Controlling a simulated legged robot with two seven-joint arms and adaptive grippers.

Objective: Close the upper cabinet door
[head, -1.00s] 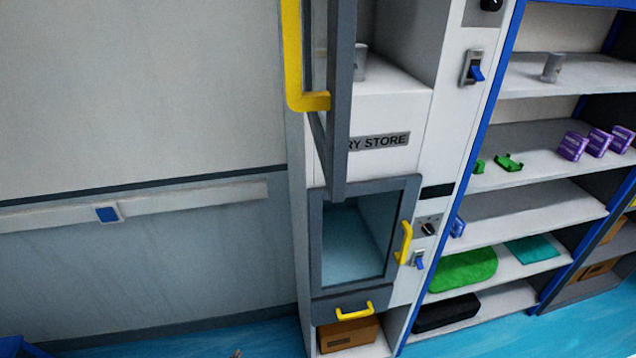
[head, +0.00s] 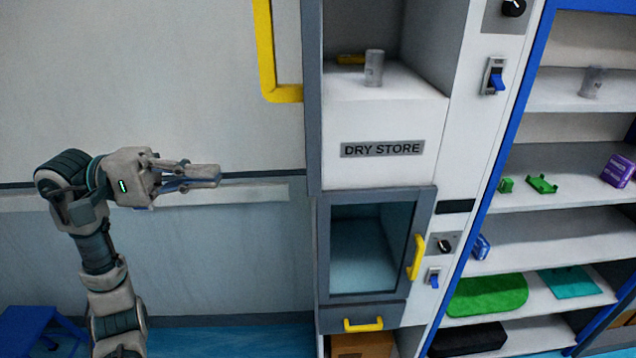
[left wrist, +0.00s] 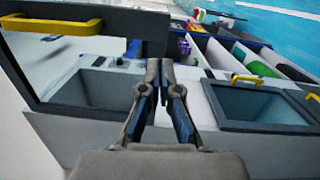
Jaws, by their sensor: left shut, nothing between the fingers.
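The upper cabinet door (head: 313,110) stands open, seen nearly edge-on in the head view, with its yellow handle (head: 265,60) on its left side. The upper compartment above the DRY STORE label (head: 382,149) is exposed. My left gripper (head: 219,175) is shut and empty, to the left of the door and apart from it in the picture. In the left wrist view its closed fingers (left wrist: 166,68) point forward, with the door's handle (left wrist: 50,25) at upper left. The door's top is out of the head view. My right gripper is not in view.
A grey cup (head: 374,68) stands inside the upper compartment. Below is a shut lower door (head: 368,297) with a yellow handle (head: 417,257). Open shelves (head: 560,165) stand to the right. A blue stool (head: 35,325) is at lower left. A wall rail (head: 260,193) runs behind my arm.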

